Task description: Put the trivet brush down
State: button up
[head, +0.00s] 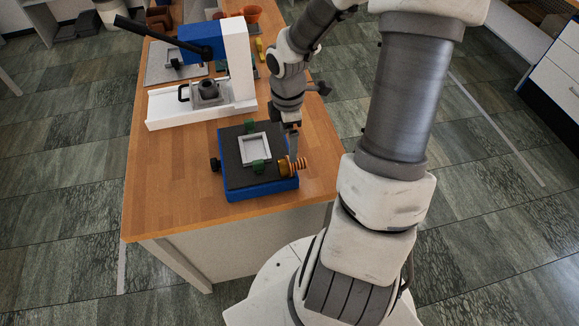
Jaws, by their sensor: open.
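My gripper (294,148) points down over the right side of a blue block with a dark top (235,165). It is open. A small ribbed orange-brown object (290,167) sits at the block's right edge, just below the fingertips. It may be the trivet brush, but it is too small to be sure. I cannot tell whether the fingers touch it. A light grey square frame (245,150) lies on the dark top, with a green piece (250,127) behind it and another (260,167) in front.
A white and blue press (236,65) with a black lever stands behind on the wooden table (175,185). An orange pot (252,14) and a yellow item (259,49) are farther back. The table is clear left and in front of the block.

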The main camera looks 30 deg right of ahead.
aim_at(289, 165)
notch_tip(289, 165, down, 11)
jog(key=shift+s+d+r+b, duration=0.1)
jog(key=shift+b, duration=0.85)
jog(key=shift+c, duration=0.2)
jog(key=c, duration=1.5)
jog(key=shift+r, duration=0.7)
notch_tip(289, 165, up, 3)
jog(key=shift+f+p, duration=0.1)
jog(key=shift+p, duration=0.5)
jog(key=s+r, duration=0.2)
jog(key=s, duration=0.1)
jog(key=s+r+p, duration=0.1)
jog(key=s+r, duration=0.1)
jog(key=s, duration=0.1)
jog(key=s+r+p, duration=0.1)
jog(key=s+r, duration=0.1)
jog(key=s, duration=0.2)
jog(key=shift+r, duration=0.1)
jog(key=shift+s+r+b, duration=0.3)
jog(key=shift+s+b, duration=0.55)
jog(key=shift+b, duration=0.25)
